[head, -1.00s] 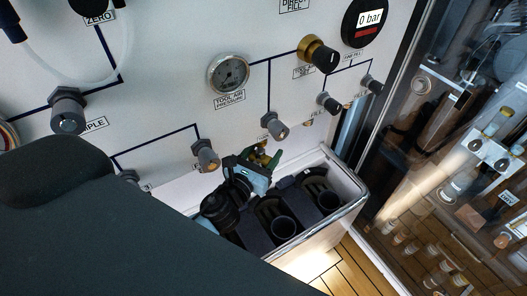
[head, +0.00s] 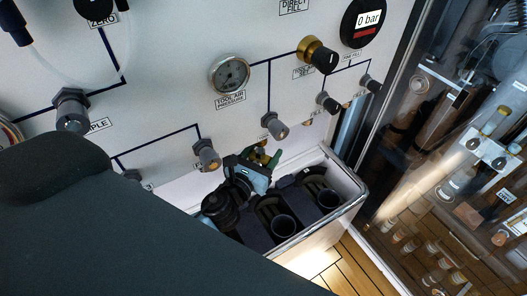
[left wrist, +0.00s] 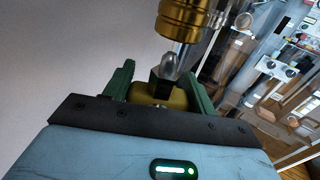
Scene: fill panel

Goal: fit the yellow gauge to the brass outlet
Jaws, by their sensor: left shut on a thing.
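My left gripper (left wrist: 160,88) has green fingers and a light-blue palm. In the left wrist view it is shut on a dark yellow body, the yellow gauge (left wrist: 152,93), with a dark block and a grey rounded tip pointing up. A brass fitting with a bright metal stem, which looks like the brass outlet (left wrist: 184,20), is just beyond that tip. I cannot tell whether they touch. In the head view the left gripper (head: 262,157) is small, below the panel's grey fittings and over the tray. The gauge's face is hidden. My right gripper is not in view.
A grey-rimmed tray (head: 343,207) with black holders and cups lies below the gripper. The white panel carries a round pressure gauge (head: 229,74), a brass-and-black knob (head: 318,54) and several grey fittings. A glass-fronted cabinet (head: 455,150) stands at right.

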